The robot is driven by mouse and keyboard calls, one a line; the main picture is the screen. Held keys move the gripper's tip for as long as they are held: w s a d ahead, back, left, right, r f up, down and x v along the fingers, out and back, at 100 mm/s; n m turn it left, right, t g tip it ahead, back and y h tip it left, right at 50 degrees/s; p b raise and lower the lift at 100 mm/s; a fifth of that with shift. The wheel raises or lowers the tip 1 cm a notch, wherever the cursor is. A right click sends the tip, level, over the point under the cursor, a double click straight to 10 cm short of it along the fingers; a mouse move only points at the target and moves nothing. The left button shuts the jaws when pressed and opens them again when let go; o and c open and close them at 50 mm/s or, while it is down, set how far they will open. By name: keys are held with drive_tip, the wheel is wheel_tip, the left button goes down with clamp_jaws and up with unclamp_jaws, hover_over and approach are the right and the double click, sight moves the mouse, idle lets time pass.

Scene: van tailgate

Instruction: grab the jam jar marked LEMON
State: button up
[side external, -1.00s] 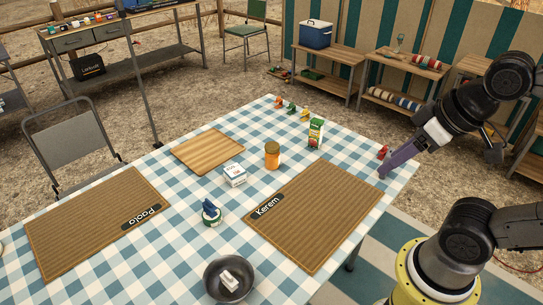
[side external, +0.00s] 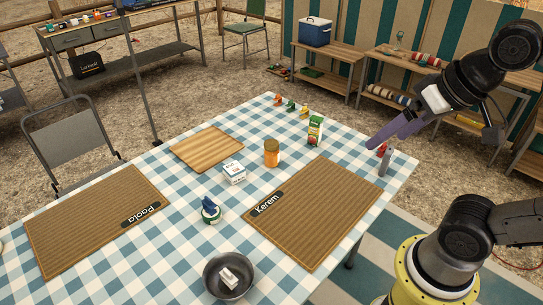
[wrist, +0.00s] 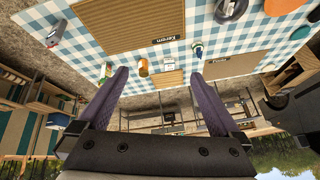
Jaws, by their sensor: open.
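An orange jar (side external: 272,153) with an orange lid stands upright on the checked tablecloth, between the white box and the green carton. It also shows in the wrist view (wrist: 143,67), between my finger outlines but well beyond them. I cannot read LEMON on it in either view. My gripper (side external: 385,138) is above the table's right corner, to the right of the jar and apart from it. In the wrist view its two purple fingers (wrist: 158,76) are wide apart with nothing between them.
A green carton (side external: 315,131) stands right of the jar, a white box (side external: 234,173) to its left. A grey upright object (side external: 385,163) and a red figure (side external: 382,149) stand below my gripper. The Kerem mat (side external: 320,215), wooden board (side external: 207,149) and dark bowl (side external: 228,277) lie around.

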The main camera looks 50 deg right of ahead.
drive_tip(key=w+d+r+m, duration=0.1)
drive_tip(key=w+r+m, duration=0.2)
drive_tip(key=w, duration=0.4)
drive_tip(key=w+d+r+m+g, duration=0.1)
drive_tip(key=w+r+m, duration=0.15)
drive_tip(key=w, duration=0.55)
drive_tip(key=w+d+r+m, duration=0.1)
drive_tip(key=w+r+m, duration=0.25)
drive_tip(key=w, duration=0.35)
drive_tip(key=m+g, duration=0.4)
hover_over(271, 152)
drive_tip(key=w, duration=0.2)
wheel_tip(271, 152, down, 26)
drive_tip(key=r, duration=0.1)
drive_tip(key=shift+g, duration=0.5)
drive_tip(key=f, duration=0.4)
drive_tip(key=d+f, duration=0.1)
drive_tip(key=f, duration=0.8)
drive_tip(key=shift+s+d+f, duration=0.2)
drive_tip(key=shift+d+f, duration=0.2)
drive_tip(key=shift+f, duration=2.9)
drive_tip(key=shift+c, duration=0.2)
